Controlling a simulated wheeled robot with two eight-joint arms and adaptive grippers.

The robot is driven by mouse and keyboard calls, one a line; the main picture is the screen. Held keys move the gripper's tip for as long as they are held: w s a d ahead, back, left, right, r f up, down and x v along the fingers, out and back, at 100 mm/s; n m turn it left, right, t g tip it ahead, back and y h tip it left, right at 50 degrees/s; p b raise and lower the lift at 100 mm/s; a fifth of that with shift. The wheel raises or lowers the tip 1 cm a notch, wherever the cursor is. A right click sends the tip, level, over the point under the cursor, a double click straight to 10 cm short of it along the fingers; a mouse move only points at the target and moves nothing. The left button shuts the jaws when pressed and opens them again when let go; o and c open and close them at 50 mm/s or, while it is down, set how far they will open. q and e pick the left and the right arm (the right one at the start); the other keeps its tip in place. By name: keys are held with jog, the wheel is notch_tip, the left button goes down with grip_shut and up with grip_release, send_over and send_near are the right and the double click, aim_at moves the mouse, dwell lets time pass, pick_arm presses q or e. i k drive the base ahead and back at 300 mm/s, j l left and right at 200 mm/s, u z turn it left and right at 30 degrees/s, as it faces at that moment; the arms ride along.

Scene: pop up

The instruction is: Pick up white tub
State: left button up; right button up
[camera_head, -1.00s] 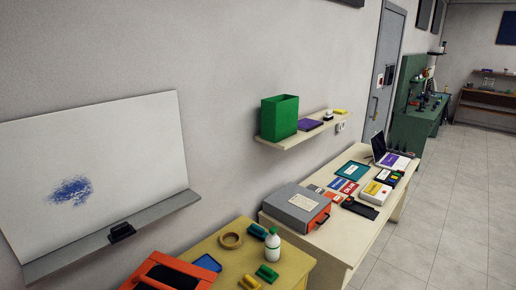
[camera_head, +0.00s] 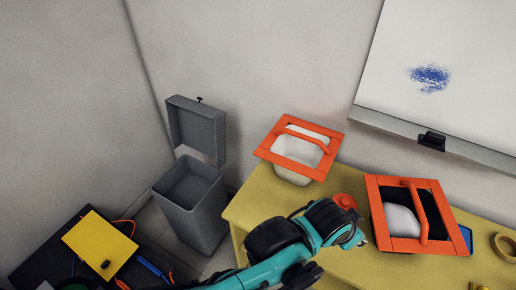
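A white tub (camera_head: 292,171) stands at the back left of the yellow table (camera_head: 240,210). An orange square frame with a bar handle (camera_head: 322,138) sits over its top, and the white body shows through and below it. A teal and black arm reaches in from the bottom, its lower part toward the left; I take it as my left arm. Its end (camera_head: 360,241) is over the table in front of the tub, apart from it. The fingers are too small and turned away to tell open from shut. My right gripper is out of view.
A second orange frame (camera_head: 384,229) with a dark inside and a white rounded thing (camera_head: 402,221) lies to the right. A red round thing (camera_head: 345,201) is between them. A grey lidded bin (camera_head: 195,205) stands left of the table. A whiteboard (camera_head: 455,85) hangs behind.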

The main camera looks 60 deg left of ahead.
aim_at(301, 153)
jog(key=u, duration=1.65)
